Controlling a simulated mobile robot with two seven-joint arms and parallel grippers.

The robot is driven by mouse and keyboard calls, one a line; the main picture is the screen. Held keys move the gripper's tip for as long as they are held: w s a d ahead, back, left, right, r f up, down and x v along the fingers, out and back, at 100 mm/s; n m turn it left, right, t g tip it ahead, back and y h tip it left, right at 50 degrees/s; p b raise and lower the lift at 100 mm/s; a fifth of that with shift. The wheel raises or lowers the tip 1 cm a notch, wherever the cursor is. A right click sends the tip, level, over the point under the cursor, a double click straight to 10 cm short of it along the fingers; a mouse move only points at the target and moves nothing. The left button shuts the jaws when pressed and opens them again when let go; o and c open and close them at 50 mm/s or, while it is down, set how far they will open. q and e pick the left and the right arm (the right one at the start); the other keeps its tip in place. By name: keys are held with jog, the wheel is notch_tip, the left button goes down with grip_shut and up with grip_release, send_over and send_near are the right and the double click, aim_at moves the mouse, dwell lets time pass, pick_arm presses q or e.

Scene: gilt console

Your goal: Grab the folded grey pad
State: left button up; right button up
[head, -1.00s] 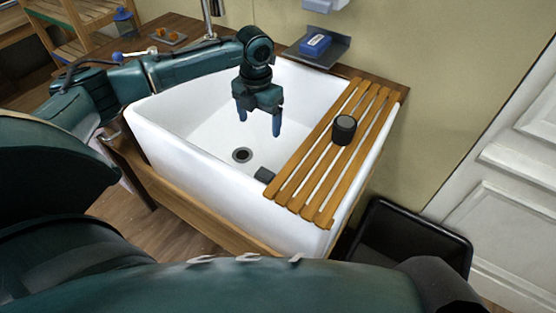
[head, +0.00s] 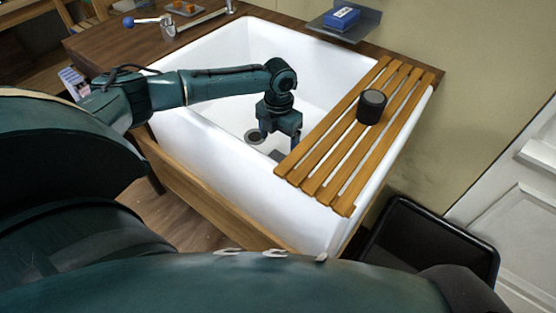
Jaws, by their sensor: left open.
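The folded grey pad (head: 277,156) lies on the floor of the white sink (head: 215,128), beside the drain and near the slatted rack. Only a small dark part of it shows; the rack's edge and my gripper cover some of it. My left gripper (head: 280,143) points down inside the sink, just over the pad in the picture. Its fingers are apart with nothing seen between them. I cannot tell whether the fingertips touch the pad. My right gripper is not in view.
A wooden slatted rack (head: 343,142) lies across the sink's right side, with a dark round can (head: 371,106) on it. A blue box (head: 342,18) sits on a wall shelf. A tap (head: 205,17) stands behind. A black bin (head: 430,247) is at lower right.

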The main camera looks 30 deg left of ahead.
aim_at(278, 157)
pick_arm(q)
jog(key=f, duration=0.5)
jog(key=shift+s+d+f, duration=0.1)
jog(key=shift+s+f, duration=0.2)
jog(key=shift+s, duration=0.05)
jog(key=shift+c, duration=0.2)
jog(key=c, duration=1)
jog(key=shift+r, duration=0.1)
